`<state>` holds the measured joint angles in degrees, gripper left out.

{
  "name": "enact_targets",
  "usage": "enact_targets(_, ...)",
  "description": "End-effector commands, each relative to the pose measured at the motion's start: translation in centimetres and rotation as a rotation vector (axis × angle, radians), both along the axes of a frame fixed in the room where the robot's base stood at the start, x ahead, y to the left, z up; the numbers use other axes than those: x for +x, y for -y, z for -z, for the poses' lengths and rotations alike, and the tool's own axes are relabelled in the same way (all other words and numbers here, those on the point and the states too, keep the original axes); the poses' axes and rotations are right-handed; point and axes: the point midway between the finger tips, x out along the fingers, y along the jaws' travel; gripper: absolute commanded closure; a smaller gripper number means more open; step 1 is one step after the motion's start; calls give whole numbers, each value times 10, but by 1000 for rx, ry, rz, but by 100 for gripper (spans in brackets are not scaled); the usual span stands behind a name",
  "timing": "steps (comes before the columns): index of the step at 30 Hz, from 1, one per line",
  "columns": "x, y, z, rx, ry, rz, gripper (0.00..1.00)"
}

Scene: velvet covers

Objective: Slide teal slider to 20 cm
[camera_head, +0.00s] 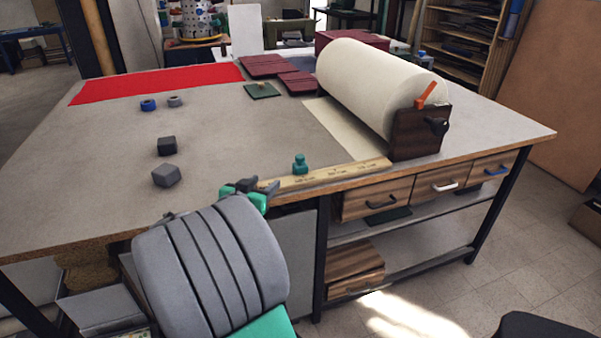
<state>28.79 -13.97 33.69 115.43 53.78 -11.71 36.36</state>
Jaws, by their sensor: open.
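The teal slider (300,164) is a small knobbed piece standing upright on a pale wooden ruler strip (345,173) along the front edge of the table. The strip carries printed marks, too small to read surely; some show to the right of the slider and some below it. My gripper (258,187), with dark and teal parts, is at the table's front edge by the left end of the strip. It is open and apart from the slider, to its left and nearer. My grey arm hides part of the table front and the gripper's lower side.
A large cream roll (372,88) lies in a dark wooden holder (418,134) right of the strip. Red cloth (155,84) lies at the back. Drawers (383,200) are below the edge.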

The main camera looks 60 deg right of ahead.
Motion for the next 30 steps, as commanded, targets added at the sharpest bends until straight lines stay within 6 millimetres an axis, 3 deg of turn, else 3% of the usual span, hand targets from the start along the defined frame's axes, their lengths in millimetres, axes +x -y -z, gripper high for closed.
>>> enact_targets(1,-20,21,4,-85,6,53,52)
enact_targets(5,-47,46,-13,-245,14,108,52)
enact_targets(18,-49,115,-21,-270,14,111,52)
enact_targets(28,-47,124,-20,-271,16,107,52)
enact_targets(30,-47,124,-20,-271,16,107,56)
